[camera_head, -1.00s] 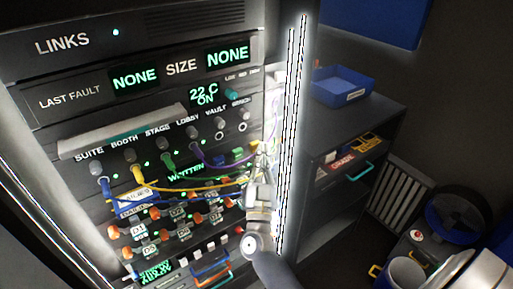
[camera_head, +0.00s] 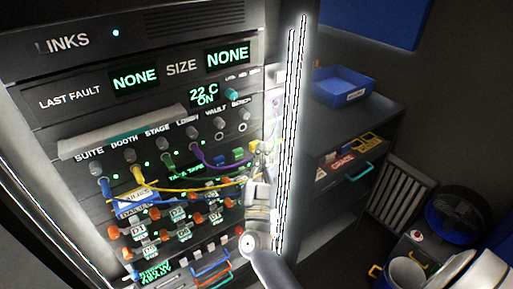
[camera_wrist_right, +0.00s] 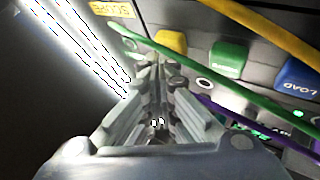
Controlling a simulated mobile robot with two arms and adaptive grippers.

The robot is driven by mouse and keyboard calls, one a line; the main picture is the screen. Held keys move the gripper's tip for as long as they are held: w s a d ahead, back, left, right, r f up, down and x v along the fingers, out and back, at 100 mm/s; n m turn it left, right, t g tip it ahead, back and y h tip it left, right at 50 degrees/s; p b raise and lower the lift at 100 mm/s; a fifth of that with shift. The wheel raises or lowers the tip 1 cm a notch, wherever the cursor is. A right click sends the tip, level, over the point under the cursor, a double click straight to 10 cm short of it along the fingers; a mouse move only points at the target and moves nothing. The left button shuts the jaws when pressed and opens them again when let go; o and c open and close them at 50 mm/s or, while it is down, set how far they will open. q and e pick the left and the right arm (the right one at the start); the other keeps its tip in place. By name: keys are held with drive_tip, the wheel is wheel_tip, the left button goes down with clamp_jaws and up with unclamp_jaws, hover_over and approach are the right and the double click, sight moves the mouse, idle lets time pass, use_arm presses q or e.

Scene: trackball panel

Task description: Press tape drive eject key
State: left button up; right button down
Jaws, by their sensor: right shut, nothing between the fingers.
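The tape drive's row of coloured keys is on the rack's right side. In the right wrist view it shows a yellow key (camera_wrist_right: 171,41), a green key (camera_wrist_right: 228,58) and a blue key marked LOAD (camera_wrist_right: 297,77). I cannot read which one is eject. In the head view the green key (camera_head: 238,155) sits left of my right gripper (camera_head: 262,151). My right gripper is shut and empty, its fingertips (camera_wrist_right: 161,72) close to the yellow key. I cannot tell whether they touch it. My left gripper is out of view.
A green cable (camera_wrist_right: 215,96) runs across the right fingers' side, and a yellow cable (camera_head: 190,190) hangs across the rack. A bright rack post (camera_head: 292,130) stands just right of the gripper. A dark cabinet with a blue tray (camera_head: 343,90) is farther right.

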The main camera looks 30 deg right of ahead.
drive_tip(key=shift+s+p, duration=0.3)
drive_tip(key=shift+s, duration=0.45)
drive_tip(key=s, duration=0.1)
drive_tip(key=s+p, duration=0.1)
drive_tip(key=s, duration=0.1)
drive_tip(key=s+p, duration=0.1)
drive_tip(key=s, duration=0.1)
drive_tip(key=shift+d, duration=0.25)
idle(0.5)
